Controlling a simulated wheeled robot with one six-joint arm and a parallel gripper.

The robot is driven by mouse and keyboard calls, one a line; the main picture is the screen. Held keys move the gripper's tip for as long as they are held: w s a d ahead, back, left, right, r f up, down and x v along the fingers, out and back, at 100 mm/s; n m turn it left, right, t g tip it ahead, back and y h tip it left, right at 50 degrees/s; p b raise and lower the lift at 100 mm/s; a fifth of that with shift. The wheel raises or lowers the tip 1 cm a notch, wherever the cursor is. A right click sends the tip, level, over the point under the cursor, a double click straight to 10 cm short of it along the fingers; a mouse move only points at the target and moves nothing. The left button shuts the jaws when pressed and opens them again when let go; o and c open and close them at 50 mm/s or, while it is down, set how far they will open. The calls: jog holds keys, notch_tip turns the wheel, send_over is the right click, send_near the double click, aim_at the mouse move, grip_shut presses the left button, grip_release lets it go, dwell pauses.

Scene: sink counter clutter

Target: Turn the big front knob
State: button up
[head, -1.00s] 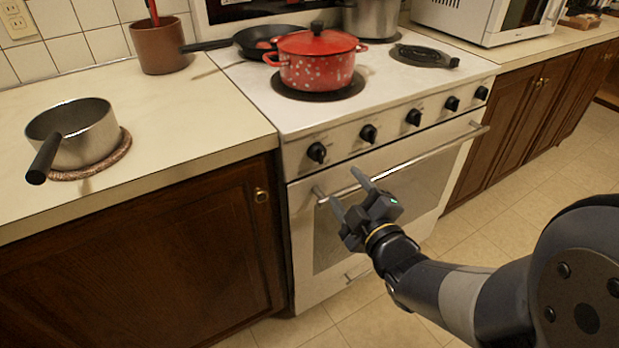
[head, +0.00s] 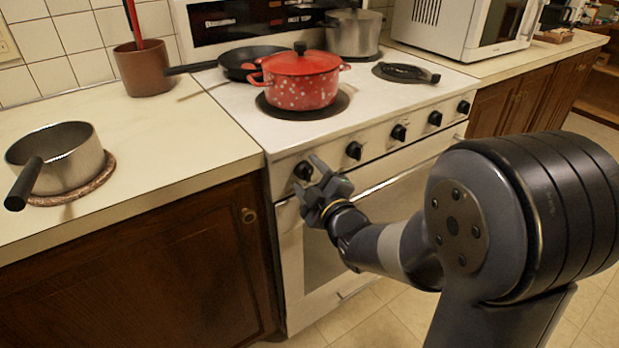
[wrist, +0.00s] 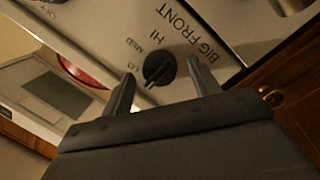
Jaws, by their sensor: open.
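The big front knob (head: 302,171) is the black leftmost knob on the stove's white front panel. In the wrist view the knob (wrist: 159,69) sits beside the printed words BIG FRONT, with HI, MED and a partly hidden LO around it. My gripper (head: 308,176) is at this knob in the head view, partly covering it. In the wrist view my gripper (wrist: 160,72) is open, with one finger on each side of the knob. A gap shows between the knob and the right finger. I cannot tell whether either finger touches it.
Several other black knobs run to the right, including the neighbouring knob (head: 354,150). The oven handle (head: 385,183) lies just below. A red pot (head: 301,84) and a black pan (head: 240,60) stand on the stove. A saucepan (head: 75,165) sits on the left counter.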

jog(key=c, duration=1)
jog(key=shift+m, duration=0.3)
jog(key=m, duration=0.4)
jog(key=shift+g+b, duration=0.3)
jog(key=shift+b, duration=0.05)
jog(key=shift+r+m+g+p, duration=0.1)
jog(key=shift+m+g+p, duration=0.4)
jog(key=shift+m, duration=1.3)
jog(key=o, duration=1)
